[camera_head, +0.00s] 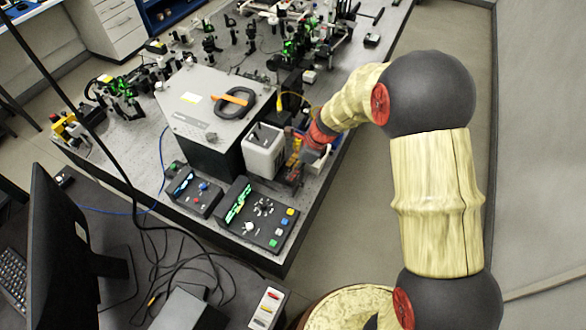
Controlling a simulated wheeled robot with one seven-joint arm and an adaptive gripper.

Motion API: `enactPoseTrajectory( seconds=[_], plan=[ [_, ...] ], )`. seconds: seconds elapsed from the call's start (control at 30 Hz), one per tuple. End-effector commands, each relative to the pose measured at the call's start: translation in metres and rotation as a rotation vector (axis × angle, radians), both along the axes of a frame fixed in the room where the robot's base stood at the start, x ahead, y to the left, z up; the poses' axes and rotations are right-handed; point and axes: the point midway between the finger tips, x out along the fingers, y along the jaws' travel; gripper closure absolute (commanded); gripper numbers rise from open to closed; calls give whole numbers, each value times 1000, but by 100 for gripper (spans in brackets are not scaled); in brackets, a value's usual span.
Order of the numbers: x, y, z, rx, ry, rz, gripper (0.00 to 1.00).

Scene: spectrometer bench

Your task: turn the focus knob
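I cannot tell for certain which part is the focus knob. A black control box (270,238) at the front of the bench carries a green display, several small knobs and coloured buttons. A smaller control box (205,204) with a blue display lies to its left. My arm reaches in from the right, and my gripper (294,175) is low at the bench's right side, just right of a white box (263,151). The gripper is small and dark here, so its fingers and anything between them are not clear.
A large grey-lidded box (190,108) with a black ring and orange bar on top stands left of the white box. Optics (300,50) crowd the back of the bench. A monitor (60,250) and loose cables are at front left. Floor (345,215) is clear at right.

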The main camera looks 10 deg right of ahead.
Motion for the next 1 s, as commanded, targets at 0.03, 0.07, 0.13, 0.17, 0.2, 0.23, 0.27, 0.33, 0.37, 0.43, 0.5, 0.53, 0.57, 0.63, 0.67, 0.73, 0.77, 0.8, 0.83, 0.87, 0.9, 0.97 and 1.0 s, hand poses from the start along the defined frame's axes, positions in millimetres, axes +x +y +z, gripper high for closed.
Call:
enactPoseTrajectory(
  seconds=[0.03, 0.07, 0.13, 0.17, 0.2, 0.23, 0.27, 0.33, 0.37, 0.43, 0.5, 0.53, 0.57, 0.63, 0.67, 0.73, 0.77, 0.8, 0.83, 0.87, 0.9, 0.97, 1.0],
  plan=[
    [0, 0, 0, 0, 0, 0, 68],
    [0, 0, 0, 0, 0, 0, 70],
    [0, 0, 0, 0, 0, 0, 74],
    [0, 0, 0, 0, 0, 0, 75],
    [0, 0, 0, 0, 0, 0, 78],
    [0, 0, 0, 0, 0, 0, 79],
    [0, 0, 0, 0, 0, 0, 81],
    [0, 0, 0, 0, 0, 0, 85],
    [0, 0, 0, 0, 0, 0, 87],
    [0, 0, 0, 0, 0, 0, 91],
    [0, 0, 0, 0, 0, 0, 95],
    [0, 0, 0, 0, 0, 0, 96],
    [0, 0, 0, 0, 0, 0, 98],
    [0, 0, 0, 0, 0, 0, 100],
    [0, 0, 0, 0, 0, 0, 100],
    [0, 0, 0, 0, 0, 0, 100],
    [0, 0, 0, 0, 0, 0, 100],
    [0, 0, 0, 0, 0, 1, 100],
    [0, 0, 0, 0, 0, 1, 100],
    [0, 0, 0, 0, -1, 2, 100],
    [0, 0, 0, 0, 0, 5, 100],
    [0, 0, 0, 0, -1, 13, 100],
    [1, 0, 0, 0, -1, 20, 100]
  ],
)
